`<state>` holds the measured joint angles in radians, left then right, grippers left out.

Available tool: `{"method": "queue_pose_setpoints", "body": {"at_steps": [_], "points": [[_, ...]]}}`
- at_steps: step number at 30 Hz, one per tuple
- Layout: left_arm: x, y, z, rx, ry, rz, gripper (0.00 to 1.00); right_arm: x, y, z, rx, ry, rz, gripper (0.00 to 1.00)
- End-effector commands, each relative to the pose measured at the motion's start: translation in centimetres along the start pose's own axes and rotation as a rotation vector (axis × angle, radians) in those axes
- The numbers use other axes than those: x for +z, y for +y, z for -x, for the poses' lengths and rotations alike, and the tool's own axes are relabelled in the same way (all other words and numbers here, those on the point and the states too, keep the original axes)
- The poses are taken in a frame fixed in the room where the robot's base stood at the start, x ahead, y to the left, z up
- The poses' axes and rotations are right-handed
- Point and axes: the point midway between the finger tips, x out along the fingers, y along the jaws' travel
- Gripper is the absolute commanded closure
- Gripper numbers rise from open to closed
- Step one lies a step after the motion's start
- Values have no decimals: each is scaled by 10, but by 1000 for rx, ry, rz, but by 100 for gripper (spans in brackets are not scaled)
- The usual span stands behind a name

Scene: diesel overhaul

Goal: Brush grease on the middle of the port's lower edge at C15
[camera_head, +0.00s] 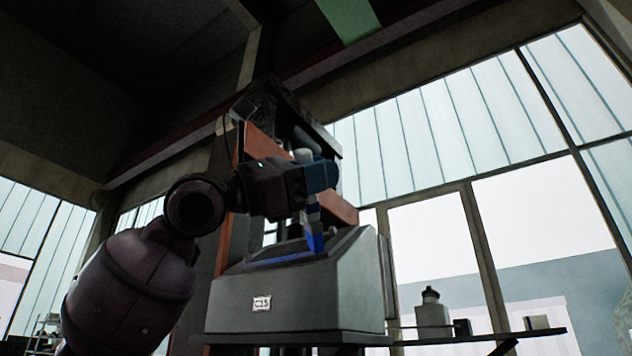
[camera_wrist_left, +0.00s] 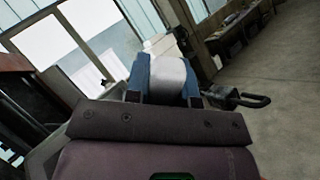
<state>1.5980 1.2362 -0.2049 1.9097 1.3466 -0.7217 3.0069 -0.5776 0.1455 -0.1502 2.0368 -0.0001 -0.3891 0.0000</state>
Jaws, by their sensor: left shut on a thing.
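The grey sloped housing with the C15 label (camera_head: 262,303) stands on a shelf in the head view. A blue strip (camera_head: 285,258) runs along the lower edge of the port at its top. My left gripper (camera_head: 322,178) has blue fingers and is above the housing's top. It is shut on a pale-handled tool, taken to be the brush (camera_head: 303,156); its pale cylindrical part also shows between the fingers in the left wrist view (camera_wrist_left: 168,76). A narrow grey and blue part (camera_head: 314,228) reaches down to the housing's top edge; contact is unclear. My right gripper is not in view.
An orange-brown slanted beam (camera_head: 340,203) and a dark post stand behind the gripper. A grey bottle-like container (camera_head: 431,312) and small dark boxes sit on the shelf (camera_head: 490,338) to the right. In the left wrist view, a dark hooked part (camera_wrist_left: 240,99) shows beside the fingers.

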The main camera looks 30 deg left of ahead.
Motion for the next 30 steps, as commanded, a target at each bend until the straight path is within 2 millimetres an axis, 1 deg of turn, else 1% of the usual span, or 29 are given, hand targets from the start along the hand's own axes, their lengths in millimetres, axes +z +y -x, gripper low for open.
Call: {"method": "queue_pose_setpoints", "body": {"at_steps": [1,3,7,15,25,30], "points": [[3,1,0,0,-2,-1,100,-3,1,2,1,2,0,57],[3,2,1,1,-2,-1,100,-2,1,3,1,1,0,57],[0,6,5,3,0,0,100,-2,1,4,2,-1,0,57],[-6,20,18,3,-2,-1,100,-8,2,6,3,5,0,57],[-10,27,25,3,-2,-1,100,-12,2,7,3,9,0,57],[-14,35,33,3,-2,0,100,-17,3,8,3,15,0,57]]}}
